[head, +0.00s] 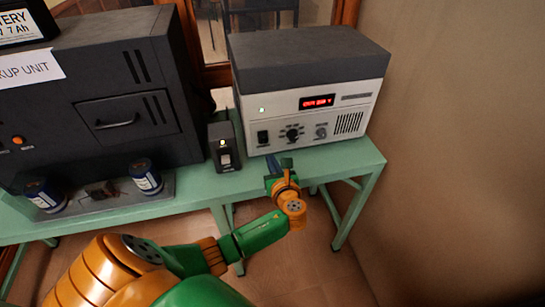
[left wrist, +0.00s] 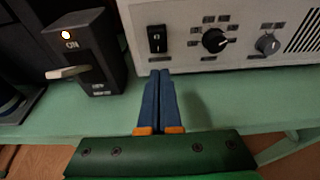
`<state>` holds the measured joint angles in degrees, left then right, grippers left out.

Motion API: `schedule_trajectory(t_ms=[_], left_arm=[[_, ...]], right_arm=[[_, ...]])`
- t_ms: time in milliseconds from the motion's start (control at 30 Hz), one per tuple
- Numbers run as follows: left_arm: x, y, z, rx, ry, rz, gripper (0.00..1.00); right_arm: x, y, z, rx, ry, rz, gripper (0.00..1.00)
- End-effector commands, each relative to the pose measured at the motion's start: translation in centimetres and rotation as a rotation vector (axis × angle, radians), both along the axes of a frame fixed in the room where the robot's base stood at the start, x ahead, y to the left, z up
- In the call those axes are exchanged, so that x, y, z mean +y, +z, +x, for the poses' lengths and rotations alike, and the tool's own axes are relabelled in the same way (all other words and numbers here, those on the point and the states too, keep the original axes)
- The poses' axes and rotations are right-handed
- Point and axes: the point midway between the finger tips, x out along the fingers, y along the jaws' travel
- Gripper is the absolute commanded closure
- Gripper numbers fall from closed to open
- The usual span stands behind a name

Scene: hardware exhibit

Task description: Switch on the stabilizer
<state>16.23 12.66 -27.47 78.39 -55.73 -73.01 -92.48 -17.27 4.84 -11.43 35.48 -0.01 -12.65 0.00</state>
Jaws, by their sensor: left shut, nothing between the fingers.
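The stabilizer looks to be the box (head: 300,100) with a pale front and dark top at the right of the bench. Its front has a lit red digital display (head: 316,102), a small light, two knobs and a black rocker switch (head: 263,137). In the left wrist view the rocker (left wrist: 157,38) is at the left end of the panel, beside the black selector knob (left wrist: 214,40). My left gripper (head: 271,160) is in front of the box's lower front. In the left wrist view its blue fingers (left wrist: 160,73) are together and empty, just below the rocker; contact cannot be told.
A small black unit (head: 223,158) with a lit lamp stands left of the stabilizer; the left wrist view shows its "ON" label and pale lever (left wrist: 68,72). A large dark cabinet (head: 120,85) and blue cans (head: 146,178) are farther left. The green bench (head: 345,155) has bare room at right.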

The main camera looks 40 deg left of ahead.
Motion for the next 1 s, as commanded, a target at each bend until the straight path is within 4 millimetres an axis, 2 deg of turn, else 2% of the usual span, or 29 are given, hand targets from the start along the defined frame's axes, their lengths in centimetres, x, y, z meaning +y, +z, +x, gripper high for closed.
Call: schedule_trajectory(t_ms=[200, 433, 1000], left_arm=[[-3.3, -0.1, -2.7, 0.001, -0.002, -0.003, 1.0], [-5.8, 0.0, -5.0, 0.0, -0.001, -0.002, 1.0], [-6.3, 0.0, -5.4, 0.002, 0.001, -0.005, 1.0]], right_arm=[[-0.1, 0.0, 0.1, -0.001, 0.0, -0.002, 0.4], [0.6, -0.2, 0.2, -0.004, -0.002, 0.009, 0.4], [0.4, -0.2, 0.2, -0.004, 0.0, 0.006, 0.4]])
